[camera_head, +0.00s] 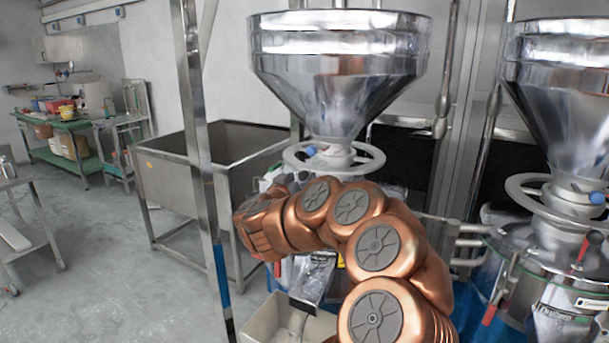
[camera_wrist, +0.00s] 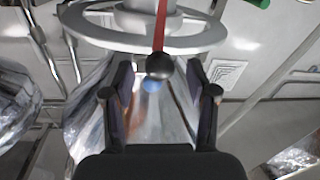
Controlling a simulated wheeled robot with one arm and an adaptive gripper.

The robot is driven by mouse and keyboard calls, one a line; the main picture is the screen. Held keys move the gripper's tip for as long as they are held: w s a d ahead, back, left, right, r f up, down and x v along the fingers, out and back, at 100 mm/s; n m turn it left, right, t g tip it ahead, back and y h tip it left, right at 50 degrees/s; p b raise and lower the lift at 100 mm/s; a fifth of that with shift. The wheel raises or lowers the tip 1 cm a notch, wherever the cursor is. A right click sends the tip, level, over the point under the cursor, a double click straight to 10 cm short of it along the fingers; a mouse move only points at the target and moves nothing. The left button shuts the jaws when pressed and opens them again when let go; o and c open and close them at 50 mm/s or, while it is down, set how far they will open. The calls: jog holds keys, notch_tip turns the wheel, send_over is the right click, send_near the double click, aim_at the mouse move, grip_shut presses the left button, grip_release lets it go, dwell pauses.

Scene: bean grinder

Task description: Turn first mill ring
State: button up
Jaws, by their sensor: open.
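The first mill's pale grey ring (camera_head: 374,158) circles the neck under the left steel hopper (camera_head: 335,75). A blue knob (camera_head: 311,151) sits at its left side. The ring (camera_wrist: 108,38) crosses the top of the wrist view. My gripper (camera_wrist: 159,82) is open there, its two dark fingers apart. I cannot tell whether the fingers touch either one. In the head view my arm hides much of the mill's body.
A second mill with a hopper (camera_head: 565,80) and ring (camera_head: 520,187) stands close on the right. A steel post (camera_head: 195,120) rises left of my arm, before a steel bin (camera_head: 175,185). A pale tub (camera_head: 262,325) is below. Floor at the left is open.

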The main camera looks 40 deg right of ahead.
jog(key=shift+x, duration=1.4)
grip_shut()
jog(key=shift+d, duration=0.1)
